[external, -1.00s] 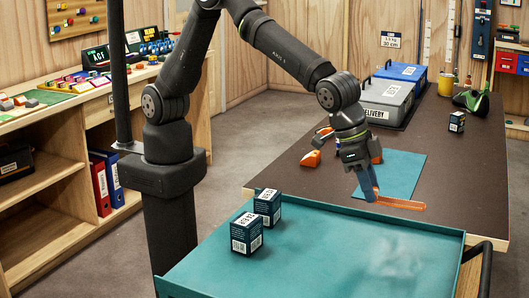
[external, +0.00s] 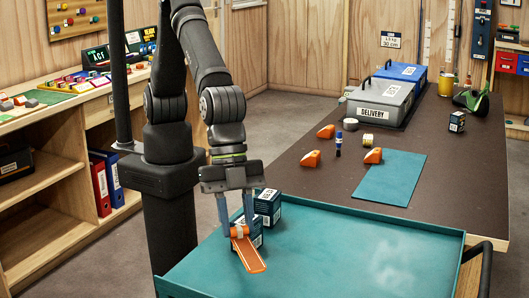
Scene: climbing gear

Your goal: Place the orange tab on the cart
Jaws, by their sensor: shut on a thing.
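The orange tab (external: 250,257) is a flat strip with a pale line along its middle. My gripper (external: 236,232) points down over the left part of the teal cart (external: 350,252) and is shut on one end of the tab. The tab's free end points toward the front of the cart and slants downward in the picture. I cannot tell whether it touches the cart's surface. The tab and fingers partly cover the nearer dark box.
Two dark labelled boxes (external: 268,205) stand on the cart close behind the tab. The cart's middle and right are clear. The brown table (external: 445,185) behind holds orange wedge pieces (external: 311,158), a teal mat (external: 390,178) and a grey delivery case (external: 380,103).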

